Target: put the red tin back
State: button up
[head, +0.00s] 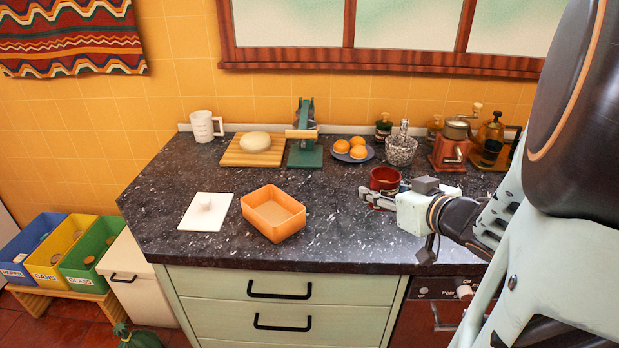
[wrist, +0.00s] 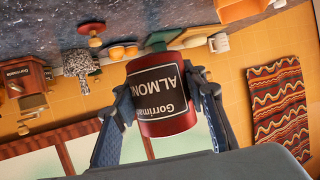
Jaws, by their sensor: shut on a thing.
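The red tin (head: 385,178) is at the right part of the dark counter in the head view. My gripper (head: 376,197) is shut on it from the front right. In the wrist view, which is upside down, the tin (wrist: 163,95) sits between the two fingers of my gripper (wrist: 163,112). Its black label reads "Gorriman" and "ALMON", cut off by the curve. The fingers touch its sides. The gripper hides the tin's lower part in the head view, so I cannot tell whether it touches the counter.
A small red disc with a knob (wrist: 95,29) lies on the counter near the mortar (head: 401,150). The coffee grinder (head: 448,152) and bottles stand right. An orange tub (head: 273,213) and white lid (head: 205,211) lie left. Oranges (head: 357,148) sit on a plate behind.

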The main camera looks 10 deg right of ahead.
jog(key=shift+s+d, duration=0.35)
jog(key=shift+s, duration=0.3)
jog(key=d+f+b+x, duration=0.1)
jog(key=b+x, duration=0.2)
jog(key=x, duration=0.7)
jog(key=b, duration=0.2)
send_over(357, 213)
jog(key=f, duration=0.4)
jog(key=shift+s+d+f, duration=0.1)
jog(key=shift+s+f, duration=0.05)
jog(key=shift+s, duration=0.2)
jog(key=shift+w+f+b, duration=0.2)
jog(key=shift+f+b, duration=0.1)
jog(key=shift+f, duration=0.65)
jog(key=shift+w+f+b, duration=0.2)
jog(key=shift+f+b, duration=0.05)
jog(key=shift+f, duration=0.75)
jog(key=shift+f, duration=0.1)
jog(key=shift+f, duration=0.15)
jog(key=o, duration=1.3)
